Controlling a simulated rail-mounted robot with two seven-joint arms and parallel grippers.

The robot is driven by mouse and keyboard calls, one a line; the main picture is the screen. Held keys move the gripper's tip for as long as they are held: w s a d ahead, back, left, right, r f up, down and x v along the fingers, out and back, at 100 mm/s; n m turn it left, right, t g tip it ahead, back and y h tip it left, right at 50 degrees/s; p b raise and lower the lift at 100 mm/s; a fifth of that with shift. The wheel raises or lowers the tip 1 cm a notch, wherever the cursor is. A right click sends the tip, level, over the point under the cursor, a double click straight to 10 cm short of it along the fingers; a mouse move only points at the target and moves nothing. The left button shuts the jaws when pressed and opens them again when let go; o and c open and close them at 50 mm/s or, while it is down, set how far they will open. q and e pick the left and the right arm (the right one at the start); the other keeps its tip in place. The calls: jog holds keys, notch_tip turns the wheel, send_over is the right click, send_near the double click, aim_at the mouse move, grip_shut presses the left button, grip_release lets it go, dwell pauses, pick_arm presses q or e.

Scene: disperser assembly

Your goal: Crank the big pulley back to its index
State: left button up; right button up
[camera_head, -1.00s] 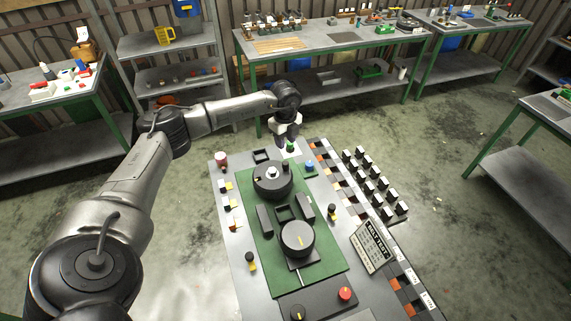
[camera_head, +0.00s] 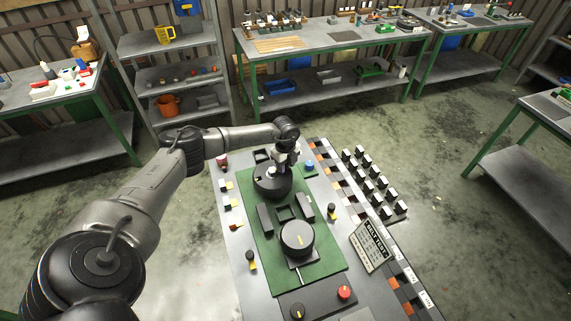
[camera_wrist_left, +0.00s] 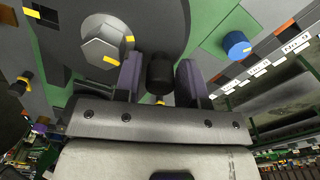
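The big pulley (camera_head: 268,187), a dark disc, sits at the far end of the green plate. My left gripper (camera_head: 284,165) is over its far right side and hides part of it. In the left wrist view the pulley (camera_wrist_left: 160,22) shows a grey face and a hex hub (camera_wrist_left: 104,42) with yellow marks. A black crank knob (camera_wrist_left: 160,72) stands between the two fingers of my left gripper (camera_wrist_left: 161,80). The fingers are apart on either side of the knob, with thin gaps visible. A smaller dark pulley (camera_head: 297,238) with a yellow line sits nearer. My right gripper is out of view.
Black blocks (camera_head: 265,219) stand between the pulleys on the green plate (camera_head: 318,274). A blue knob (camera_head: 309,165) stands close to the gripper's right.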

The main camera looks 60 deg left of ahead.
pick_arm(q)
jog(key=shift+c, duration=0.3)
jog(key=c, duration=0.6)
grip_shut()
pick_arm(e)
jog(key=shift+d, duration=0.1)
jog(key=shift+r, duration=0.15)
